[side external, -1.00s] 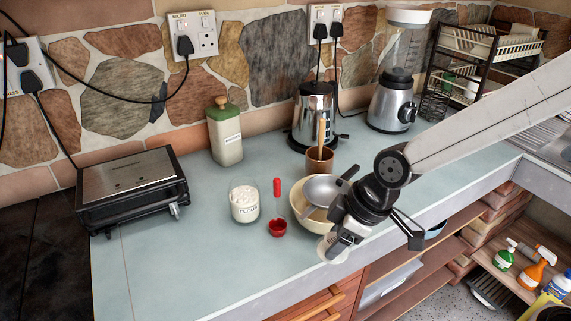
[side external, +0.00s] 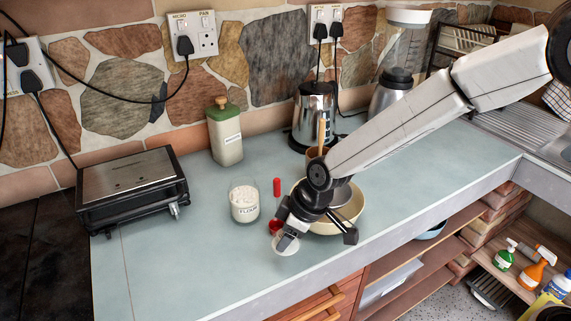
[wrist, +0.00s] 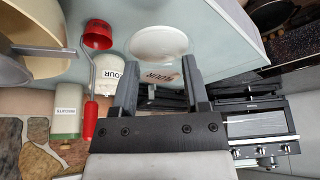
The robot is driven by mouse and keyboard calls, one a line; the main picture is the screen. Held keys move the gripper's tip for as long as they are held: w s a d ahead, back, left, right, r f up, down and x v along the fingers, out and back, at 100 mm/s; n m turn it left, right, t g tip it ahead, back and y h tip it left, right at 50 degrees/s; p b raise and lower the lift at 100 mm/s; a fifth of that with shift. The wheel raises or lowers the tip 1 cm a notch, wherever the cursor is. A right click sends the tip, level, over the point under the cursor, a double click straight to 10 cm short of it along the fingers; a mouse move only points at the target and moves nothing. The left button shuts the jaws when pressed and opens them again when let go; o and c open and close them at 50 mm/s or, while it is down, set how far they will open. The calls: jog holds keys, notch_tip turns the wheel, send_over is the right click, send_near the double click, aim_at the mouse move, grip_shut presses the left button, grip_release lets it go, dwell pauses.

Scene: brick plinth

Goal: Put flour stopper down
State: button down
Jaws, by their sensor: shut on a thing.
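The flour stopper is a white round piece (side external: 287,249) with a lettered part; in the wrist view its pale disc (wrist: 158,41) shows just beyond my fingertips. My gripper (side external: 283,238) is shut on it, with the two fingers (wrist: 159,73) on either side of the lettered part. The stopper is over the front part of the counter, right of and nearer than the flour jar (side external: 244,205). I cannot tell whether it touches the counter. The flour jar is open, with white flour inside; it also shows in the wrist view (wrist: 110,70).
A red measuring scoop (side external: 277,188) lies between jar and gripper, partly hidden. A cream bowl (side external: 345,217) stands right of the gripper. A green-lidded canister (side external: 225,135) is at the back and a grill (side external: 130,185) at the left. The counter's front left (side external: 190,270) is clear.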

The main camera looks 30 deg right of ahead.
aim_at(276, 238)
jog(key=shift+w+a+f, duration=0.3)
jog(key=shift+w+f, duration=0.4)
jog(key=shift+f, duration=0.2)
jog(key=shift+w+a+f, duration=0.3)
jog(key=shift+w+f, duration=0.35)
jog(key=shift+f, duration=0.2)
jog(key=shift+w+a+f, duration=0.1)
jog(key=shift+w+f, duration=0.15)
jog(key=shift+f, duration=1.55)
jog(key=shift+f, duration=0.15)
jog(key=shift+c, duration=0.4)
grip_release()
jog(key=shift+v, duration=6.15)
